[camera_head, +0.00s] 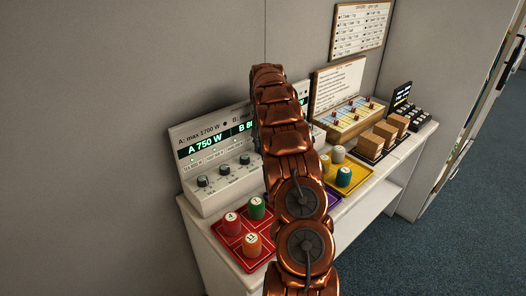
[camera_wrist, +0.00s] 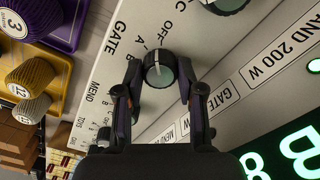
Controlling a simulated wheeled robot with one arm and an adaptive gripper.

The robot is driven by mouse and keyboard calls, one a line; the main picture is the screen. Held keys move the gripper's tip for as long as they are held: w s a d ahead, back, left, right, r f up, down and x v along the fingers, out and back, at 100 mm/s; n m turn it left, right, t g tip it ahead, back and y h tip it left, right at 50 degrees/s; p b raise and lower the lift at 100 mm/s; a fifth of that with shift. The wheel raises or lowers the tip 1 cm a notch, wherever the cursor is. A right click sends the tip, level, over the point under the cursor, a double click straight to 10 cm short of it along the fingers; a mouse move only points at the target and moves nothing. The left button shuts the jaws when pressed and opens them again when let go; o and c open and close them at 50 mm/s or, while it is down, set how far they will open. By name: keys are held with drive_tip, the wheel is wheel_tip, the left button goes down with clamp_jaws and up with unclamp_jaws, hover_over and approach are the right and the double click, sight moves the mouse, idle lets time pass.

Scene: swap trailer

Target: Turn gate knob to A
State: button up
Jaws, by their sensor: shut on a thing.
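The gate knob (camera_wrist: 159,70) is a dark round knob with a pale face, on a light panel in the wrist view. The word GATE and the marks OFF, A and B are printed beside it. My gripper (camera_wrist: 160,76) has one finger on each side of the knob and is shut on it. I cannot tell for certain which mark the knob points to. In the head view my copper arm hides the gripper and this knob. The control panel (camera_head: 210,150) there shows a green display reading A 750 W and part of B.
A red tray (camera_head: 247,256) with numbered spools stands at the bench's front. A yellow tray (camera_head: 349,187) with spools and several wooden blocks (camera_head: 385,132) stand farther right. In the wrist view another knob (camera_wrist: 224,3) and a green display (camera_wrist: 290,150) lie close to my fingers.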

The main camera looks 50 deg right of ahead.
drive_tip(key=shift+n+b, duration=1.4)
drive_tip(key=shift+n, duration=1.2)
drive_tip(key=o, duration=1.1)
drive_tip(key=shift+o, duration=0.2)
drive_tip(key=m+p, duration=0.3)
drive_tip(key=m, duration=0.1)
drive_tip(key=shift+r, duration=0.2)
drive_tip(key=m+p, duration=0.3)
drive_tip(key=shift+p, duration=0.3)
drive_tip(key=shift+m, duration=0.4)
